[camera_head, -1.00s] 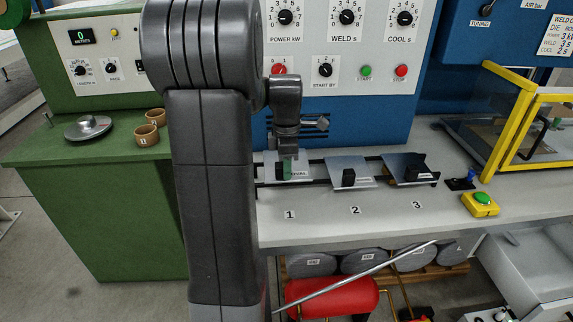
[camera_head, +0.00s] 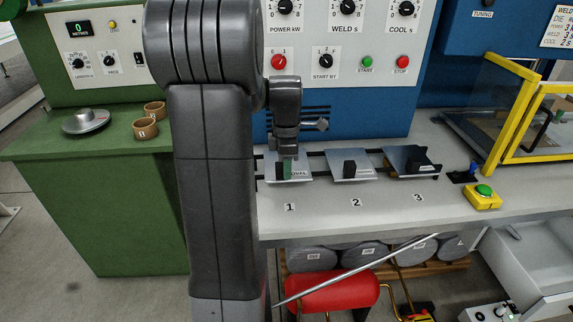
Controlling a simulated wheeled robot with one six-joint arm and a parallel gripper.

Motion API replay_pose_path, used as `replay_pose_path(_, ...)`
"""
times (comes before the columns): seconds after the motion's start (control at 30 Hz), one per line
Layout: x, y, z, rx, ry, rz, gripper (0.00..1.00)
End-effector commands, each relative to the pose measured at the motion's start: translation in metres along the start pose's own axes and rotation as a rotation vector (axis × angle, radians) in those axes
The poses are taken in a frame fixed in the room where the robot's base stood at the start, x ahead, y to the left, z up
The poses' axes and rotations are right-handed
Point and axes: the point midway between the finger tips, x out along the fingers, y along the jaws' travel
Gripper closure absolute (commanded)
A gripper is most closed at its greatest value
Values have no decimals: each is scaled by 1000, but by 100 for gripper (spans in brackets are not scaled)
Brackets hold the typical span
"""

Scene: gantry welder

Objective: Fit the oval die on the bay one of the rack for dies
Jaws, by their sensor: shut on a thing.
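The oval die (camera_head: 300,177) is a flat grey plate with a dark block and a label reading OVAL. It sits on the black-railed rack (camera_head: 324,162) above the number 1 on the bench. My gripper (camera_head: 285,169) comes down over this die and is shut on its upright block. The fingers are small and partly hide the block. Two similar grey dies with black blocks sit on the rack above number 2 (camera_head: 351,167) and number 3 (camera_head: 412,161). Whether the oval die is fully seated on the rails I cannot tell.
A yellow-framed guard (camera_head: 490,150) and a yellow box with a green button (camera_head: 483,197) stand at the right. A control panel (camera_head: 340,60) rises behind the rack. The bench front (camera_head: 330,218) is clear. My arm hides the left end of the bench.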

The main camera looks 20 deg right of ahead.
Motion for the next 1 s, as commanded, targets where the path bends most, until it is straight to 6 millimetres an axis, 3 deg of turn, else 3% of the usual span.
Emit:
replay_pose_path(0.27, 8, 0, 0, 0, -1, 2, 100)
replay_pose_path(0.3, 7, 0, 0, 0, -1, 2, 65)
replay_pose_path(0.4, 7, 0, 0, 0, 0, 1, 48)
replay_pose_path(0.77, 3, 0, 0, 0, 0, 0, 48)
replay_pose_path(1.0, -40, 1, 0, 0, -1, 5, 48)
